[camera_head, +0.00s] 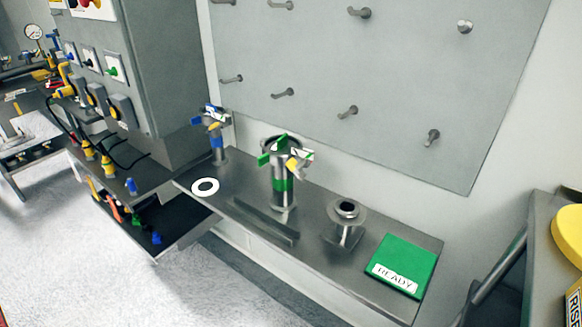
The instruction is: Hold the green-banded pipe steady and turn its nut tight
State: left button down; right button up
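The green-banded pipe (282,186) stands upright on the metal bench, a silver cylinder with a green ring around its middle. Its nut (281,145) sits at the top, with green lugs, and a small yellow and white piece shows beside it. From this view I cannot tell how tight the nut is. Neither of my grippers shows in the head view, and nothing is seen touching the pipe or the nut.
A blue-banded pipe (217,145) stands behind to the left, near a white ring (205,187). A short flanged stub (346,218) and a green READY pad (402,265) are to the right. A grey pegboard (380,75) rises behind. A low bar (252,218) lies in front.

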aim_at(295, 167)
jog(key=z, duration=0.55)
jog(key=i+j+z, duration=0.1)
jog(key=j+z, duration=0.2)
jog(key=z, duration=0.2)
jog(key=j+z, duration=0.7)
jog(key=z, duration=0.25)
jog(key=j+z, duration=0.3)
jog(key=z, duration=0.15)
jog(key=k, duration=0.05)
